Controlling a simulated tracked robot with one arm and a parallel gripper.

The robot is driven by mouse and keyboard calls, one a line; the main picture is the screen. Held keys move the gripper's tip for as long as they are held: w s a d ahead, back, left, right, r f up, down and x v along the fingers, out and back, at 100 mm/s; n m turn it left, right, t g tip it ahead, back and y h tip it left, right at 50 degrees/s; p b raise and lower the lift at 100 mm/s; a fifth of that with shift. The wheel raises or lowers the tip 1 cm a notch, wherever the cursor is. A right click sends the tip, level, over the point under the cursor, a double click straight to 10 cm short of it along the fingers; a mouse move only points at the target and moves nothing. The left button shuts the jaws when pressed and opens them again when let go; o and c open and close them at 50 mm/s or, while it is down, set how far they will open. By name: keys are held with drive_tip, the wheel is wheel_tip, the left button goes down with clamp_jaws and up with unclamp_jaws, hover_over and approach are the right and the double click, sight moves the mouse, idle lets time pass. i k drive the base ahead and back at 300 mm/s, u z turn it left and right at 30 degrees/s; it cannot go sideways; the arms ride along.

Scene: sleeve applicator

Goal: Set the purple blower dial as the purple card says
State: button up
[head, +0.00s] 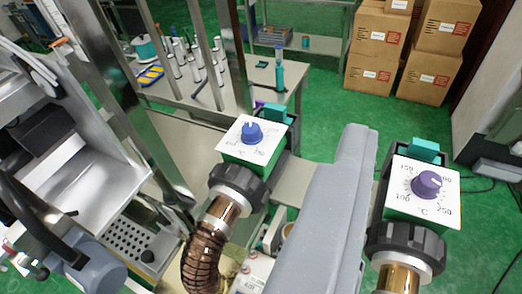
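The purple dial (427,184) sits on a white square face (415,206) on the right blower (405,245). Its face carries °C marks of 100, 150, 200 and 250. The light pointer mark on the knob seems to face right and slightly up, towards the 200 mark. No purple card can be made out. A small purple patch (259,104) shows behind the left blower, too small to identify. I cannot make out my gripper in this view.
A blue dial (251,131) sits on the left blower, above a ribbed copper hose (204,255). A long grey body (325,215) stands between the blowers. A bench with tubes (200,90) and cardboard boxes (380,45) stand behind. Green floor shows between.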

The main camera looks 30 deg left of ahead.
sight(426, 185)
drive_tip(key=u, duration=0.2)
drive_tip(key=k, duration=1.3)
drive_tip(key=z, duration=0.3)
drive_tip(key=i, duration=1)
drive_tip(key=u, duration=0.05)
